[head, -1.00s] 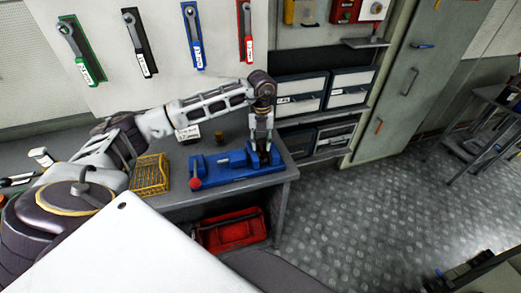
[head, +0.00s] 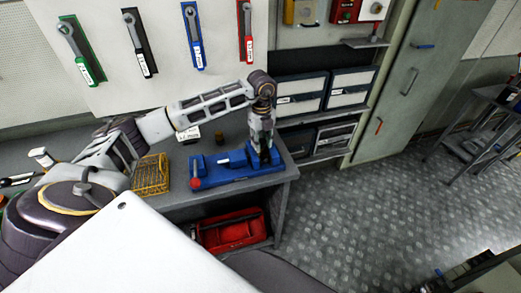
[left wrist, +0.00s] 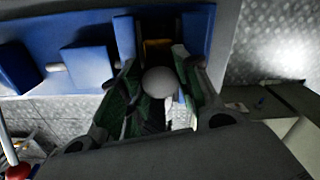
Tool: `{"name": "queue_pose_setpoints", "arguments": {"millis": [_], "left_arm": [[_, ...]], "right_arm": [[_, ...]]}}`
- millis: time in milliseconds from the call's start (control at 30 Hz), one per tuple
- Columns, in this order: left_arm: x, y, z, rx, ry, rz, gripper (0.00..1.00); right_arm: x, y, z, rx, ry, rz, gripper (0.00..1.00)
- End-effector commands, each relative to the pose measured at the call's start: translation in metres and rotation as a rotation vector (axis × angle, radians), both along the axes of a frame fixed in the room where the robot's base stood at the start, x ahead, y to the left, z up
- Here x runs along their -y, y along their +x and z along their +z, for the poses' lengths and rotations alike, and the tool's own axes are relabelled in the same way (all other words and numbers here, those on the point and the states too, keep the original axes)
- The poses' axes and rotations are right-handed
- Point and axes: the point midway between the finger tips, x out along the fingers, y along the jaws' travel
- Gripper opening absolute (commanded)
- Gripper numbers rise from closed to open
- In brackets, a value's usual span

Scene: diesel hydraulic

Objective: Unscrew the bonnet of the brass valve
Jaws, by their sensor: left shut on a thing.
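A blue vise (head: 232,170) with a red ball on its handle lies on the grey bench. My left gripper (head: 265,156) points down over the vise's right end. In the left wrist view, its green-padded fingers (left wrist: 160,80) are shut around a round grey-white top (left wrist: 160,83), which seems to be the valve's bonnet. A small brass-coloured part (left wrist: 158,48) shows just beyond it, between the blue jaws. The fingers and the round top hide most of the valve. My right gripper is not in view.
A yellow wire basket (head: 151,175) stands left of the vise. A small brown-gold cylinder (head: 220,138) and a white label card (head: 188,135) stand behind it. Drawers (head: 301,97) rise at the back right. A red toolbox (head: 230,230) sits below the bench.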

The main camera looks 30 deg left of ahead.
Motion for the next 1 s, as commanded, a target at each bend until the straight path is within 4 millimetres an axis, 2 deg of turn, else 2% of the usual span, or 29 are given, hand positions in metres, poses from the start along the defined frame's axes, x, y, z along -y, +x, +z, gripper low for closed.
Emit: {"name": "queue_pose_setpoints", "arguments": {"millis": [700, 1000], "left_arm": [[0.0001, 0.0000, 0.0004, 0.000, 0.000, 0.399, 0.13], [0.0001, 0.0000, 0.0004, 0.000, 0.000, 0.428, 0.13]], "right_arm": [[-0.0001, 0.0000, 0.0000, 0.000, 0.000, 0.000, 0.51], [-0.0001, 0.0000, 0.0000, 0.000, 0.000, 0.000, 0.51]]}}
